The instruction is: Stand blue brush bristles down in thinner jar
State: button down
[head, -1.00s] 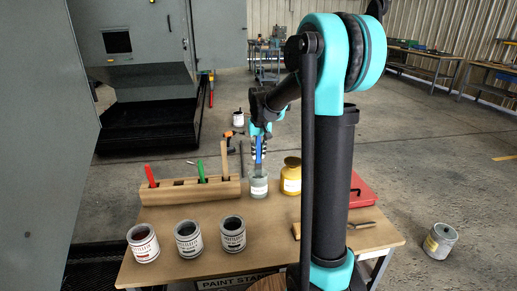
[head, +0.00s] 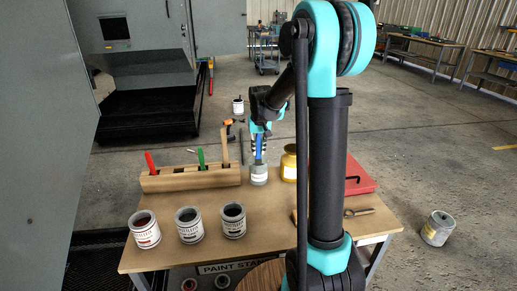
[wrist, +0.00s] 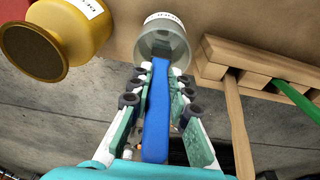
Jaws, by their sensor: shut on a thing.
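The blue brush (wrist: 157,112) is held between the fingers of my gripper (wrist: 158,100), its handle running along the jaws. In the head view my gripper (head: 259,143) is above the grey-clear thinner jar (head: 259,177), with the blue handle (head: 259,150) upright. In the wrist view the far end of the brush reaches the mouth of the jar (wrist: 163,42). The bristles are hidden, so I cannot tell how deep they sit in the jar.
The wooden rack (head: 190,178) with a red brush (head: 151,163), a green brush (head: 201,158) and a plain-handled one stands left. A yellow jar (head: 289,165) and red case (head: 352,178) are right. Several labelled cans (head: 189,225) stand in front.

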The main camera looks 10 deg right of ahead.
jog(key=c, duration=1.3)
grip_release()
jog(key=shift+c, duration=0.2)
jog(key=shift+r, duration=0.1)
notch_tip(320, 180, up, 12)
jog(key=s, duration=0.2)
jog(key=shift+s+f, duration=0.15)
jog(key=shift+f, duration=0.05)
jog(key=s+d+f, duration=0.1)
jog(key=s+f, duration=0.5)
jog(key=s, duration=0.3)
jog(key=s+d+f+t, duration=0.1)
jog(key=s+f, duration=0.5)
jog(key=s, duration=0.3)
jog(key=s+d+f+t, duration=0.1)
jog(key=s+d+f, duration=0.1)
jog(key=s+f, duration=0.4)
jog(key=s, duration=0.3)
jog(key=shift+s+f, duration=0.2)
jog(key=shift+s, duration=0.2)
